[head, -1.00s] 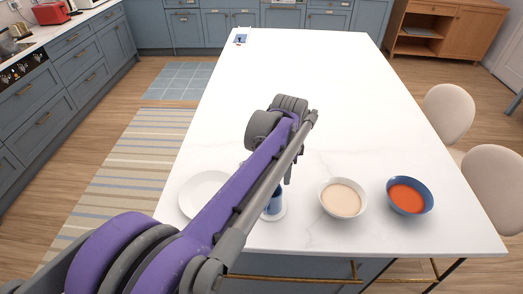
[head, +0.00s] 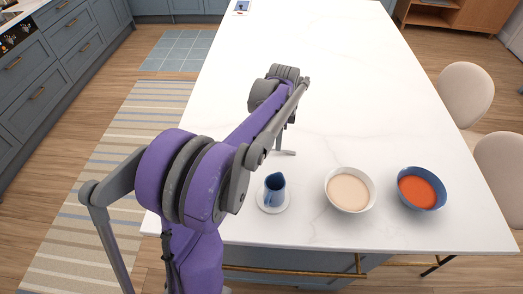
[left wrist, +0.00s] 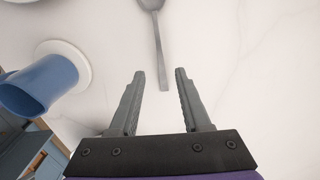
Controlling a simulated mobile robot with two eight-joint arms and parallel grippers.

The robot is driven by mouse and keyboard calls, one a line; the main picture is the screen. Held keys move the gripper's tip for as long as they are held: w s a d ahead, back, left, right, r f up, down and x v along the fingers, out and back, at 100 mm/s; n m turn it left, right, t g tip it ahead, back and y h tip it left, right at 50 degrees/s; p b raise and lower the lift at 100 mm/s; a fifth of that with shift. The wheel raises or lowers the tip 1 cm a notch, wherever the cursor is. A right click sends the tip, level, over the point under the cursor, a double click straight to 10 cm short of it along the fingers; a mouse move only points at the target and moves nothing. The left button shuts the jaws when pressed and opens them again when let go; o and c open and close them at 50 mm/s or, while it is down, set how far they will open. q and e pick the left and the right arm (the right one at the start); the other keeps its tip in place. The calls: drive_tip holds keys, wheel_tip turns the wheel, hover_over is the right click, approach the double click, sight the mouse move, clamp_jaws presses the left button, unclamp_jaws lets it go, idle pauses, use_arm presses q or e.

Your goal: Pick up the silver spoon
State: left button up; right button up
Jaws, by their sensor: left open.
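The silver spoon (left wrist: 157,38) lies on the white worktop in the left wrist view. Its handle runs down between my left gripper's fingertips, and its bowl is cut off at the top edge. My left gripper (left wrist: 160,71) is open, with one finger on each side of the handle's end. It holds nothing, and I cannot tell how high it is above the worktop. In the head view my left arm covers much of this area. My right gripper is not in view.
A blue jug (head: 274,188) on a white saucer (head: 264,207) stands close by; the jug also shows in the left wrist view (left wrist: 38,88). A bowl of cream-coloured food (head: 349,191) and a blue bowl of orange food (head: 421,190) stand right. The far worktop (head: 340,70) is largely clear.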

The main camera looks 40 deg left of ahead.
sight(268, 151)
use_arm(q)
drive_tip(key=f, duration=0.5)
drive_tip(key=shift+a, duration=0.3)
drive_tip(key=shift+s+r, duration=0.1)
clamp_jaws()
